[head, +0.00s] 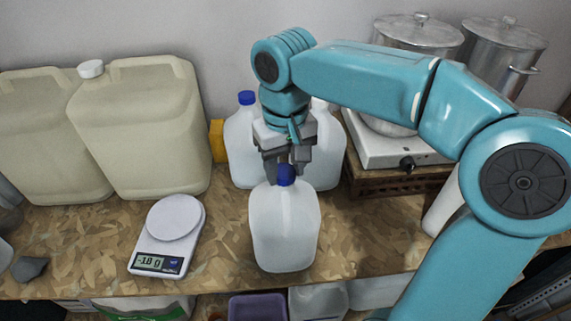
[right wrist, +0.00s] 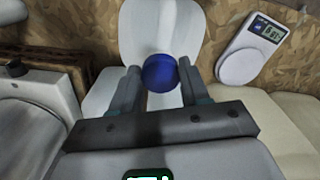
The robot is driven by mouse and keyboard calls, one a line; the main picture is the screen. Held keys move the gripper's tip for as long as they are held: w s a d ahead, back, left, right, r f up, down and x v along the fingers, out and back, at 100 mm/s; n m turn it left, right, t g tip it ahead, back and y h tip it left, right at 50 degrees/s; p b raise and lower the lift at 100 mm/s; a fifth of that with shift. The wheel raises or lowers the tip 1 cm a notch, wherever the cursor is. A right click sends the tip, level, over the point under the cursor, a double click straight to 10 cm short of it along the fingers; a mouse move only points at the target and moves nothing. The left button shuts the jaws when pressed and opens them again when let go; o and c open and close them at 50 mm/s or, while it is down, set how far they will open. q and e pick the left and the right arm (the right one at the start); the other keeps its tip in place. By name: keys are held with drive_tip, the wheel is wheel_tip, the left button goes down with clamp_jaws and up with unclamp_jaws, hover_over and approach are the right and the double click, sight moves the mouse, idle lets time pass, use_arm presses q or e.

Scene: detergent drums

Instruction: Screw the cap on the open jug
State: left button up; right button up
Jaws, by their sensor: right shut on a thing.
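The open jug is a white translucent jug (head: 284,232) standing upright near the front edge of the table. It also shows in the right wrist view (right wrist: 160,30). A blue cap (head: 286,174) sits at its mouth; in the right wrist view the cap (right wrist: 160,72) lies between the fingertips. My right gripper (head: 286,168) comes down from above and is shut on the cap. It also shows in the right wrist view (right wrist: 160,75). The cap hides the jug's neck, so I cannot tell how far it is seated. My left gripper is not in view.
Behind stand a blue-capped jug (head: 243,150) and another white jug (head: 328,150). A kitchen scale (head: 168,235) and large beige drums (head: 145,130) are at left. A hot plate (head: 395,150) with metal pots (head: 415,35) is at right. The table's front edge is close to the jug.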

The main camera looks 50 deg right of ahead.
drive_tip(key=shift+f, duration=0.1)
drive_tip(key=m, duration=0.5)
drive_tip(key=shift+w+a, duration=0.1)
drive_tip(key=shift+a, duration=0.05)
drive_tip(key=shift+m, duration=0.4)
drive_tip(key=m, duration=0.3)
drive_tip(key=shift+w+a+m, duration=0.1)
drive_tip(key=shift+m, duration=0.3)
drive_tip(key=o, duration=1.7)
drive_tip(key=shift+r, duration=4.05)
